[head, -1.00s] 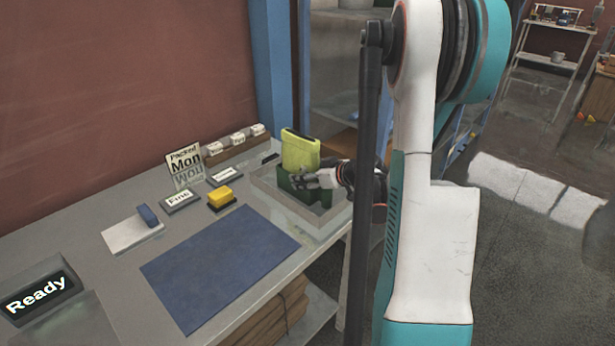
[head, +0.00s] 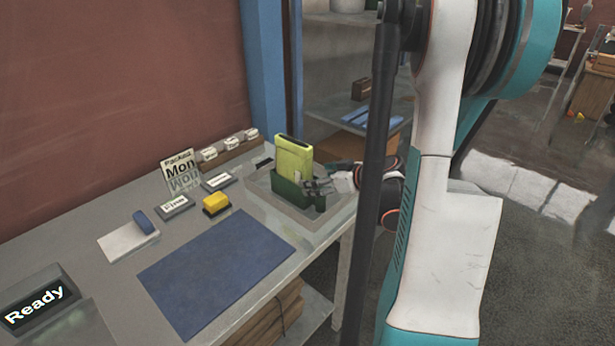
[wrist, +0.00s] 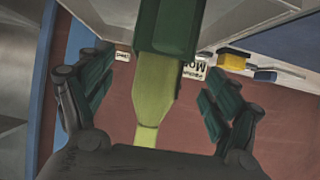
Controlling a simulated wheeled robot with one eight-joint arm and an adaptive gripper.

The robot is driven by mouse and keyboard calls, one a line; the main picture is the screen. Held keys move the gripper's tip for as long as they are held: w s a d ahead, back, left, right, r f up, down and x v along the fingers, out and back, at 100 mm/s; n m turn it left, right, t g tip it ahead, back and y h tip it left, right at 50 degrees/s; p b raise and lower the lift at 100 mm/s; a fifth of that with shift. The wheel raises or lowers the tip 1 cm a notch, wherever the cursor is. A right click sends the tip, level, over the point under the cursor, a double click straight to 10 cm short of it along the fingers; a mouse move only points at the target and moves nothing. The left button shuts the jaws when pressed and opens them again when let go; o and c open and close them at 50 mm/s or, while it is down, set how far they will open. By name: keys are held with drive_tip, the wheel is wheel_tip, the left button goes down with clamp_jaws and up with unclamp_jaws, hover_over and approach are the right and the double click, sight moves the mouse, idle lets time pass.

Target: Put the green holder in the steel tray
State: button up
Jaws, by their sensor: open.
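The green holder (head: 285,192) stands upright inside the shallow steel tray (head: 254,190) at the far right end of the bench. A yellow-green slab (head: 294,157) with a dark top edge stands up in the holder. My gripper (head: 318,186) is open just right of the holder, low over the tray's right side. In the wrist view the holder (wrist: 167,25) and the slab (wrist: 151,95) lie between the spread fingers of my gripper (wrist: 150,66), with gaps on both sides. The tray's far right part is partly hidden by my gripper and arm.
A yellow block (head: 216,204), a "Fine" label (head: 174,205), a "Packed Mon" sign (head: 180,170) and a rack of labels (head: 228,150) stand left of the tray. A blue mat (head: 216,270) lies clear in front. Open floor (head: 520,250) lies to the right.

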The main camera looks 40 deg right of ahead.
drive_tip(key=v, duration=0.4)
drive_tip(key=shift+p, duration=0.3)
drive_tip(key=shift+w, duration=0.1)
